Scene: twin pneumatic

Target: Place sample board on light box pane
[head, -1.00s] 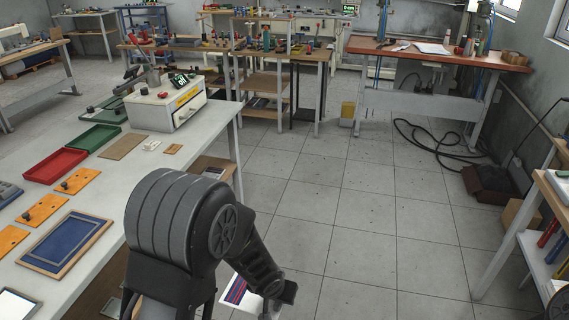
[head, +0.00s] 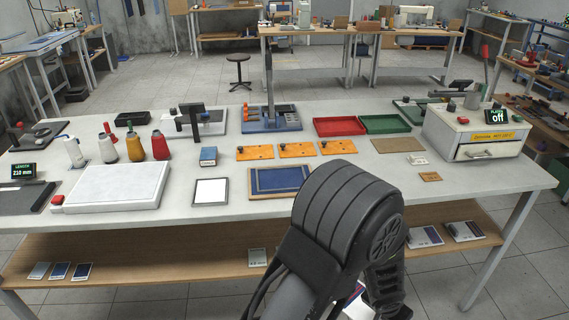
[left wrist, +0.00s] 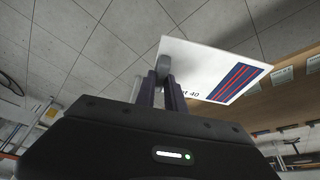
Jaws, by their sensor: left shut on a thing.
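The sample board (left wrist: 217,72) is white with red and dark blue stripes and printed text. My left gripper (left wrist: 166,80) is shut on its edge in the left wrist view. In the head view only a sliver of the board (head: 356,293) shows beside my left arm, below the table's front edge; the arm hides the rest and the fingers. The light box appears to be the wide, flat white box at the table's left, with a bare pale pane (head: 117,184) on top and a red button (head: 57,200) at its left. My right gripper is not in view.
A small white panel in a dark frame (head: 210,191) and a blue framed board (head: 279,180) lie right of the light box. A shelf (head: 150,255) runs beneath the tabletop. A drawer unit (head: 478,130) stands at the right.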

